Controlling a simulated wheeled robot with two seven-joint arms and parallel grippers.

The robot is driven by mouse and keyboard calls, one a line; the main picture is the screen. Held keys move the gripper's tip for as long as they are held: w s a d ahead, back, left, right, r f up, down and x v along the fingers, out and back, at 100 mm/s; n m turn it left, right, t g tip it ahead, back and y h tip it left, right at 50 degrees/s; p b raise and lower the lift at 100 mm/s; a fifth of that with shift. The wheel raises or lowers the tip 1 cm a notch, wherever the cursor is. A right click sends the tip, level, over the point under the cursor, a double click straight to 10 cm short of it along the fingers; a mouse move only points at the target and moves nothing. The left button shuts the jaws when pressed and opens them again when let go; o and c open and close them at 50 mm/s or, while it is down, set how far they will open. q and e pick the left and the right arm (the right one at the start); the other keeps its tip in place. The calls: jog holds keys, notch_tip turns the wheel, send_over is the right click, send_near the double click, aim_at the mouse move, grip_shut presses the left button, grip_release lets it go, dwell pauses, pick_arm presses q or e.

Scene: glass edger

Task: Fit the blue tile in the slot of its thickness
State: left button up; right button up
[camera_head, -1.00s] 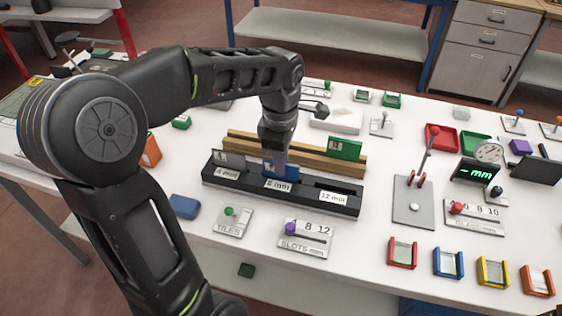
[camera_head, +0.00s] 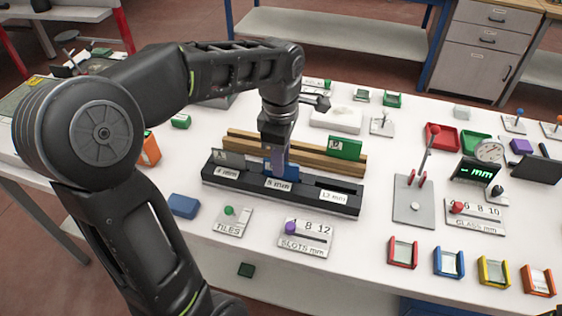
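The blue tile (camera_head: 291,169) stands upright at the middle slot of the black slot block (camera_head: 345,208), behind the label reading 8 mm. My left gripper (camera_head: 279,166) points down over it, with one grey finger in front of the tile's face; the other finger is hidden. The gripper looks shut on the tile. How deep the tile sits is hard to tell. A grey tile (camera_head: 230,158) stands at the 4 mm slot on the left. The 12 mm slot (camera_head: 338,187) on the right looks empty. My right gripper is not in view.
A green tile (camera_head: 345,148) stands on the wooden rack (camera_head: 240,141) just behind the block. A blue block (camera_head: 184,206), the TILES lever plate (camera_head: 233,221) and the SLOTS mm plate (camera_head: 306,236) lie in front. A lever press (camera_head: 413,205) stands to the right.

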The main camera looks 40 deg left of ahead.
pick_arm(q)
notch_tip(320, 180, up, 6)
jog(key=shift+s, duration=0.15)
dwell(1.1)
